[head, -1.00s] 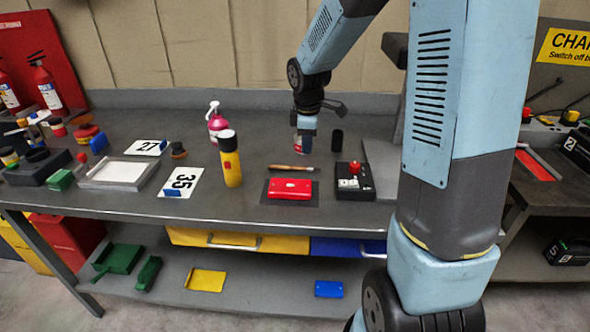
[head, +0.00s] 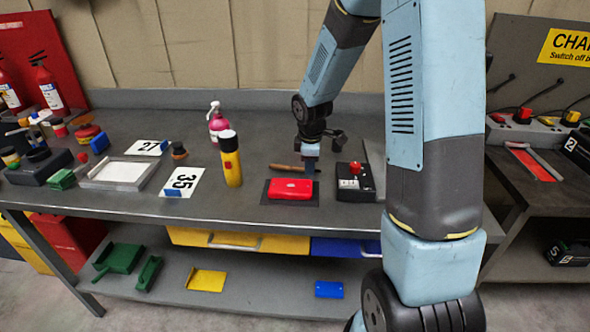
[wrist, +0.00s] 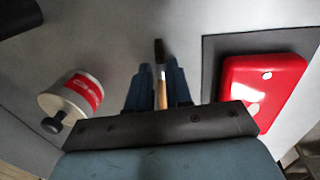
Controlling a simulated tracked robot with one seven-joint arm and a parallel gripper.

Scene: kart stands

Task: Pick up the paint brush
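The paint brush (head: 285,168) lies flat on the dark bench top, behind the red case. Its wooden handle and dark end show in the wrist view (wrist: 160,72). My gripper (head: 311,172) is low over the brush's right part in the head view. In the wrist view, my gripper (wrist: 158,82) has one finger on each side of the brush, with a narrow gap on both sides. It appears open, and the brush lies between the fingers. The rear of the handle is hidden behind my gripper's body.
The red case (head: 290,189) on its dark mat is close in front of the brush. A black box with a red button (head: 355,182) is to the right. A white can with a red label (wrist: 72,97) stands on the other side. A yellow torch (head: 231,160) stands left.

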